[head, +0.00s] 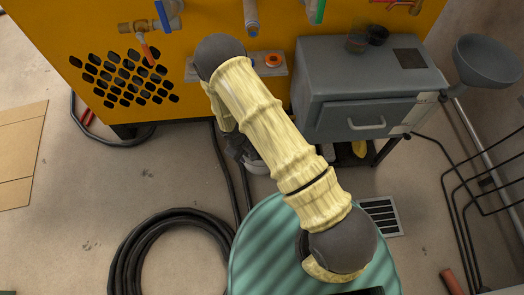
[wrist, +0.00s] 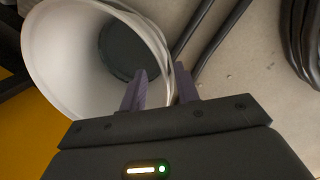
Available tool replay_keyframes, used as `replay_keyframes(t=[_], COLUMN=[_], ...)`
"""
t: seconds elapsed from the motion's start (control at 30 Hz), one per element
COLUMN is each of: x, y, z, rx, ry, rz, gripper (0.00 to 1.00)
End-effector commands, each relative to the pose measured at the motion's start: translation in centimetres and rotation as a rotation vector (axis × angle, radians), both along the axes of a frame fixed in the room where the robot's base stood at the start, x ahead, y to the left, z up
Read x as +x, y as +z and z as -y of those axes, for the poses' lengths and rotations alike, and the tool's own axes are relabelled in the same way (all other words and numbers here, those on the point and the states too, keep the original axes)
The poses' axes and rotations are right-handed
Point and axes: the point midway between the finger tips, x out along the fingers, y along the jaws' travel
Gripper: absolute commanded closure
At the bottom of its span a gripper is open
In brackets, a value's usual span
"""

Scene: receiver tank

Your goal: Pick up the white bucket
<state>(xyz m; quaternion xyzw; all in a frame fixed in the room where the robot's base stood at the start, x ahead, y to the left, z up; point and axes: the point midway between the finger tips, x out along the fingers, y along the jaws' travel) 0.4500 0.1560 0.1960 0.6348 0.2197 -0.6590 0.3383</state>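The white bucket (wrist: 62,52) fills the upper left of the wrist view, its open mouth facing the camera and its dark bottom visible inside. My gripper (wrist: 163,82) straddles the bucket's wall at the right side of the rim. One finger is inside the mouth and the other outside. The fingers are apart, with a gap around the wall, so the gripper looks open. My gripper (head: 237,150) is mostly hidden there.
A yellow-orange cabinet (head: 110,75) with valves stands behind. A grey drawer unit (head: 362,85) is to the right of the arm. A coiled black hose (head: 170,235) lies on the floor at left, and hoses run close beside the bucket. Open floor lies at left.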

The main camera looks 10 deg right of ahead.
Motion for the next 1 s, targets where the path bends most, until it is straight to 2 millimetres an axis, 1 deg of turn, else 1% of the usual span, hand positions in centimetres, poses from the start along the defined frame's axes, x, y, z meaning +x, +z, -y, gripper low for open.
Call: replay_keyframes(t=[0.17, 0.27, 0.6, 0.7, 1.0], x=[-0.1, 0.0, 0.6, 0.6, 0.6], y=[0.0, -0.5, -4.5, -5.1, -5.0], z=[-0.4, -0.3, 0.6, 0.8, 0.8], rx=[0.001, 0.000, 0.000, 0.001, 0.001], ry=[0.009, 0.007, -0.001, -0.002, -0.001], rz=[0.000, 0.000, -0.001, 0.000, -0.001], gripper=[0.69, 0.69, 0.69, 0.69, 0.69])
